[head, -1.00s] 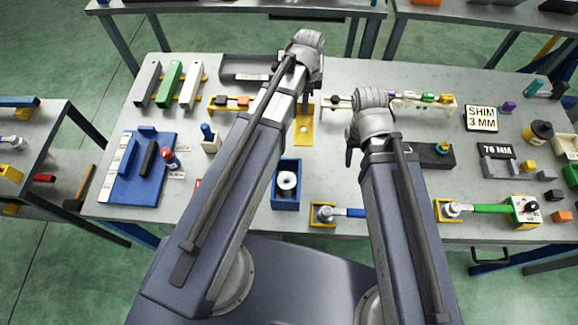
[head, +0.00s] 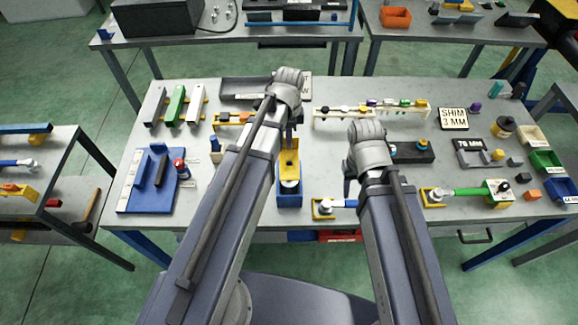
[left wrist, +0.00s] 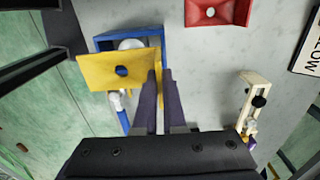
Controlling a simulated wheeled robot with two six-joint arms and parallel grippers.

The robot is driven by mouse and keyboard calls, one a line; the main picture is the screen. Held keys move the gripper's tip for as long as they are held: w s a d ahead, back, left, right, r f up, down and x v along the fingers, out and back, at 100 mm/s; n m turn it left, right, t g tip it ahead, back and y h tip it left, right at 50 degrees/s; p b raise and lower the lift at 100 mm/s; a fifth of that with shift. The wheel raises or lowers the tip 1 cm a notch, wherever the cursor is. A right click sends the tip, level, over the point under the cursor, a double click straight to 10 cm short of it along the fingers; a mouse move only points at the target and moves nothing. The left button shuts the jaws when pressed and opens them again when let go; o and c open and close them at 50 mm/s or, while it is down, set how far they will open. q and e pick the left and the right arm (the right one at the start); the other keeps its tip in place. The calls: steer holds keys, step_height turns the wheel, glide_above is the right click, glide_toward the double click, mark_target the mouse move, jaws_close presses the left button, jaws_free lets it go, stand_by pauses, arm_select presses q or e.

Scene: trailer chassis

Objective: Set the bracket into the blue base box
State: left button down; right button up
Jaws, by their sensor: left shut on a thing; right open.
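The yellow bracket (head: 289,158) is held by my left gripper (head: 289,138), whose fingers are shut on its edge. In the left wrist view the bracket (left wrist: 100,72) is a yellow plate with a dark round hole, gripped between the fingertips (left wrist: 158,75). The blue base box (head: 289,200) is just below and partly behind it; a white round part shows inside. The box also shows in the left wrist view (left wrist: 101,43), partly covered by the bracket. The bracket's exact height above the box cannot be told. My right gripper (head: 348,185) is open and empty, partly hidden by its arm.
A yellow holder (head: 323,209) with a blue-handled tool is right of the box. A blue tray (head: 130,195) lies to the left. A cream rack (head: 350,118) stands behind. In the left wrist view a red bin (left wrist: 235,12) is near the top.

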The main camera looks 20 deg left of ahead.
mark_target(289, 156)
arm_select(q)
steer(key=shift+f+b, duration=3.95)
steer(key=shift+f, duration=0.4)
steer(key=shift+f, duration=0.15)
steer(key=c, duration=1)
jaws_free()
step_height(289, 156, up, 12)
steer(key=p, duration=1.2)
steer(key=shift+r, duration=0.25)
steer(key=s+d+n+y, duration=0.1)
steer(key=s+d+n, duration=0.9)
steer(key=s+n, duration=0.1)
steer(key=shift+s, duration=0.85)
